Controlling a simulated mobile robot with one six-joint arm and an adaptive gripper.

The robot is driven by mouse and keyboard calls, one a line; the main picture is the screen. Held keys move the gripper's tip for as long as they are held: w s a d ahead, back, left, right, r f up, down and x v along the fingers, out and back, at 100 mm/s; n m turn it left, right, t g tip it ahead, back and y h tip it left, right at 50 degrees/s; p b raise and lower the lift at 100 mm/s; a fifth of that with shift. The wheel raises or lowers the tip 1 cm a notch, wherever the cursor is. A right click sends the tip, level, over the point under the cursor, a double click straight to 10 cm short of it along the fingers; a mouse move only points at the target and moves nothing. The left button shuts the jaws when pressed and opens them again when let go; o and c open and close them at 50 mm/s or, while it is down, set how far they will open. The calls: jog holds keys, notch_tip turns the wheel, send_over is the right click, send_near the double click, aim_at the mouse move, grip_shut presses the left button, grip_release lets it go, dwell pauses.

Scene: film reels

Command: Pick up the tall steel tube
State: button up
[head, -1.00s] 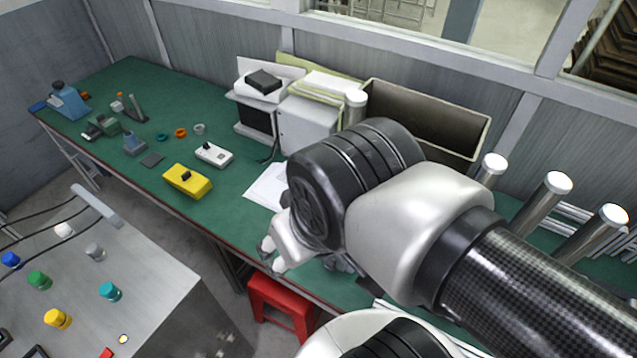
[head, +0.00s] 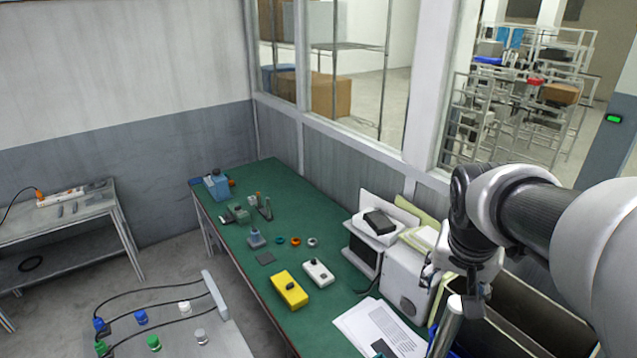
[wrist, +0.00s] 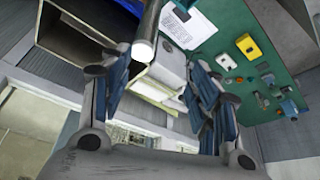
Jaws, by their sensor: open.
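One steel tube (head: 445,328) with a pale round top stands at the lower edge of the head view; its lower part is out of frame. In the wrist view the tube (wrist: 151,24) comes in from the top edge, its pale end pointing down between the finger lines. My gripper (head: 457,286) is just above the tube's top in the head view. In the wrist view my gripper (wrist: 160,68) is open, with fingers spread left and right and nothing held. I cannot tell whether the tube's end lies between the fingertips or just beyond them.
An open bin (head: 530,318) stands right of the tube. A light box (head: 405,283) and a black-fronted device (head: 365,256) stand to its left. A yellow box (head: 290,289), a white controller (head: 318,273) and papers (head: 382,330) lie on the green bench (head: 325,325).

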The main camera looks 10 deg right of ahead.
aim_at(458, 300)
jog(key=shift+m, duration=0.5)
jog(key=w+d+f+b, duration=0.1)
jog(key=d+f+b, duration=0.1)
jog(key=f, duration=0.1)
jog(key=w+d+f+b, duration=0.1)
jog(key=f+b, duration=0.1)
jog(key=f, duration=0.1)
jog(key=d+f+b, duration=0.2)
jog(key=f, duration=0.1)
jog(key=shift+w+d+f+b, duration=0.2)
jog(key=shift+w+d+b, duration=0.1)
jog(key=shift+w+b, duration=0.1)
jog(key=shift+w+d+f, duration=0.15)
jog(key=shift+f, duration=0.15)
jog(key=b+x, duration=0.1)
jog(key=x, duration=0.1)
jog(key=s+b+x, duration=0.1)
jog(key=b+x, duration=0.1)
jog(key=x, duration=0.1)
jog(key=shift+a+f+b, duration=0.15)
jog(key=shift+a+b, duration=0.1)
jog(key=shift+b, duration=0.05)
jog(key=shift+w+d+f, duration=0.1)
jog(key=shift+f, duration=0.05)
jog(key=shift+c, duration=0.5)
grip_shut()
